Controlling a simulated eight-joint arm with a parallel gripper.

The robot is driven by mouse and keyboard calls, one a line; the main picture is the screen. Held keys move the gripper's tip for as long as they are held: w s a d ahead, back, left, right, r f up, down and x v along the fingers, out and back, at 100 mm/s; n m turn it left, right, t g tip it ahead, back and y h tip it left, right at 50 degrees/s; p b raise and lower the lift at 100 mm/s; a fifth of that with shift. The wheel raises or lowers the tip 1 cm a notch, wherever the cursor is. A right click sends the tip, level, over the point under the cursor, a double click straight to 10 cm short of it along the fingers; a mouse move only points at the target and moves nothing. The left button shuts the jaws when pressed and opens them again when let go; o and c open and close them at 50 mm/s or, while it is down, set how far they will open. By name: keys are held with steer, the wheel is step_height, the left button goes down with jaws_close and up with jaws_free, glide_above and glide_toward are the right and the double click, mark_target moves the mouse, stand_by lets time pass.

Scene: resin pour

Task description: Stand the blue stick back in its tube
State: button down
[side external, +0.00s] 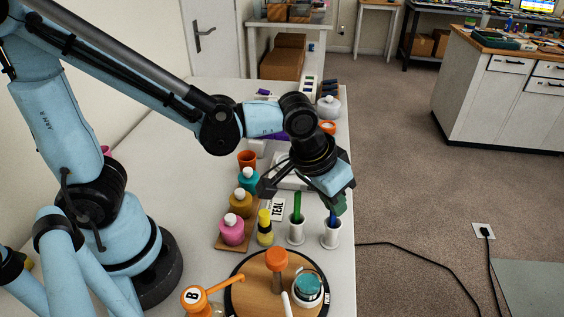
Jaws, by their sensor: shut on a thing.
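The blue stick (333,219) is upright under my gripper (337,205) at the right edge of the table. My gripper is shut on its upper part, and the fingers hide its top. The stick's lower end is at or inside the mouth of the right white tube (330,240). I cannot tell how deep it sits or whether it touches the tube's bottom.
A green stick (297,207) stands in a second white tube (296,233) just left. A yellow bottle (265,228), a TEAL card (278,209) and capped bottles are farther left. A round wooden board (252,293) with a jar (307,289) lies in front.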

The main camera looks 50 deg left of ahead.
steer(key=c, duration=1.1)
jaws_free()
steer(key=shift+c, duration=0.2)
steer(key=v, duration=1.2)
steer(key=a+f+t+y, duration=0.1)
steer(key=a+f, duration=0.4)
steer(key=a, duration=0.7)
steer(key=shift+a+t+y, duration=0.3)
steer(key=shift+a+t, duration=0.05)
steer(key=shift+t, duration=0.55)
